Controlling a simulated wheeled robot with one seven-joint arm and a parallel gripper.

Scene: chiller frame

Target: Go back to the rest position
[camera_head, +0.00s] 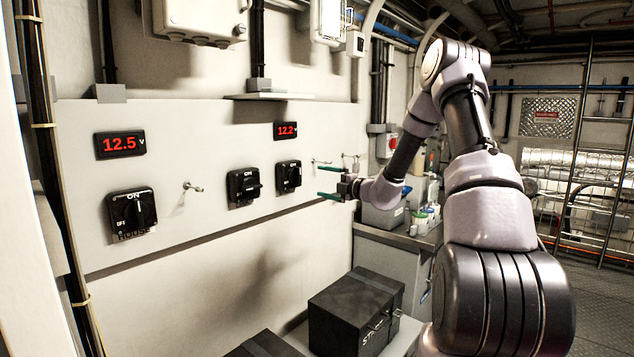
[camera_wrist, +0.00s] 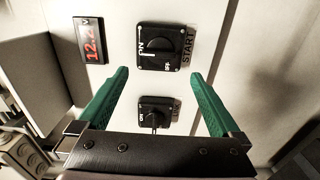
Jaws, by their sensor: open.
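In the head view my gripper (camera_head: 319,182) is at the end of my raised, bent arm, by the right part of the wall panel (camera_head: 225,218). Its two green fingers are apart, one above the other, with nothing between them. They point left, toward the panel. In the wrist view my gripper (camera_wrist: 160,73) shows both green fingers spread wide. A black rotary switch marked START (camera_wrist: 165,47) lies beyond the fingertips. I cannot tell the exact gap to the panel.
The panel carries a HOUSE switch (camera_head: 133,213), a middle switch (camera_head: 243,186), a right switch (camera_head: 288,176), and red displays reading 12.5 (camera_head: 120,144) and 12.2 (camera_head: 286,131). A black box (camera_head: 355,310) stands below. A counter (camera_head: 400,238) with containers is behind my arm. Open floor lies right.

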